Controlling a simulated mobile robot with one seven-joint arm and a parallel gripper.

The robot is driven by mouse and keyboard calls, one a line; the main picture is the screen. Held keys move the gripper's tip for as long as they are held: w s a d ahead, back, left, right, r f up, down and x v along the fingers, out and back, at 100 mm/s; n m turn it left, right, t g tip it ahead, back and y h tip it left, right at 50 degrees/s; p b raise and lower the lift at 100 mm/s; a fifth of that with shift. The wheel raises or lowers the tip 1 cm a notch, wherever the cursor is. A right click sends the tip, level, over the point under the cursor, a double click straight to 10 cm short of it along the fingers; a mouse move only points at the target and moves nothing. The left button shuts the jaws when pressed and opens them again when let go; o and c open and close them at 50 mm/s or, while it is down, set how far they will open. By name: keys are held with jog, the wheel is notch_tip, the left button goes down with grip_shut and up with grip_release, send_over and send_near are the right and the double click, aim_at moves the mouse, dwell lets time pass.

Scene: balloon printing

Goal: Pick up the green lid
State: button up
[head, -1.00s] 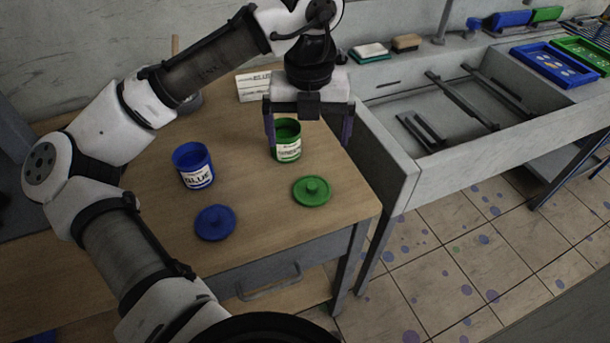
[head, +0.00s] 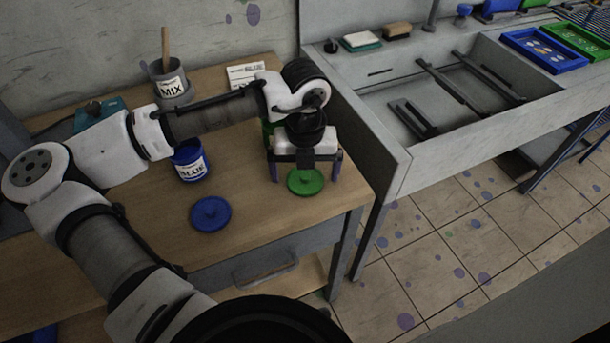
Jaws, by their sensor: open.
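The green lid (head: 306,182) lies flat on the wooden table near its right front edge. My gripper (head: 305,175) is open and points down over the lid, with one finger to the left of it and one to the right. The gripper body hides the far part of the lid, and I cannot tell how far the fingertips are above the table. The green paint pot (head: 267,131) stands behind, mostly hidden by my gripper.
A blue lid (head: 211,213) and a blue paint pot (head: 191,162) stand to the left on the table (head: 150,228). A MIX pot (head: 170,86) with a stick and a white labelled box (head: 245,73) are at the back. A grey sink (head: 440,100) adjoins on the right.

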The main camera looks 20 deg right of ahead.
jog(key=shift+c, duration=0.4)
jog(key=c, duration=1)
jog(key=shift+o, duration=0.2)
